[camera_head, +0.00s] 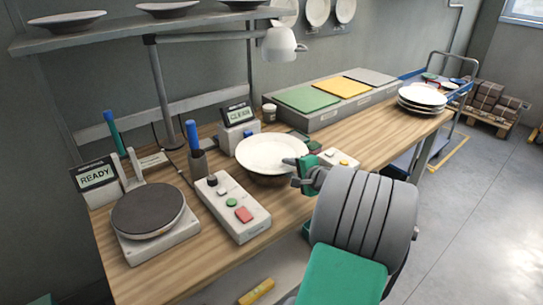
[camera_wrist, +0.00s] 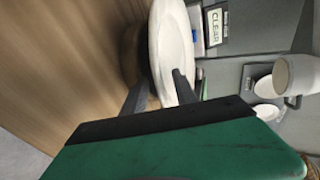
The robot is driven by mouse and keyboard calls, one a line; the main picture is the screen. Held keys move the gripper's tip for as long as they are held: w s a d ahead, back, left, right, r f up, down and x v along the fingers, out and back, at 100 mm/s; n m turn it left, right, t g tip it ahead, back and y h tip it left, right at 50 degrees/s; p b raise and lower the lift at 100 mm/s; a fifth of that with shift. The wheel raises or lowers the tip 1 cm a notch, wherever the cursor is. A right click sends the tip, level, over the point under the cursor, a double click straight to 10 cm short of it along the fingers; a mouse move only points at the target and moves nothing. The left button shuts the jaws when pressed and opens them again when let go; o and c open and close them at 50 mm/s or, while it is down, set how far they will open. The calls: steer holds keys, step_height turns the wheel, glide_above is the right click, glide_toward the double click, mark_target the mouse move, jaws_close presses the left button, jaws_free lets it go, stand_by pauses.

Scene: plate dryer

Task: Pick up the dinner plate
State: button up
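The white dinner plate (camera_head: 272,152) lies roughly level near the middle of the bench, in front of the display reading CLEAR (camera_head: 237,114). What bears it is mostly hidden beneath it. My gripper (camera_head: 305,163) is at the plate's right edge in the head view. In the wrist view the plate (camera_wrist: 172,45) appears edge-on, its near rim reaching between my two fingers (camera_wrist: 160,88). One finger is on the plate's upper side and the other on its underside. The fingers stand apart, and I see no clear grip on the rim.
A dark round plate on a base (camera_head: 148,210) stands left, by the READY display (camera_head: 96,175). A button box (camera_head: 232,208) and a pen cup (camera_head: 198,162) are left of the plate. Stacked plates (camera_head: 422,97) stand far right. A lamp (camera_head: 281,42) hangs above.

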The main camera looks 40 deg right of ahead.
steer(key=shift+c, duration=0.2)
jaws_close()
stand_by(1.1)
steer(key=shift+r, duration=0.1)
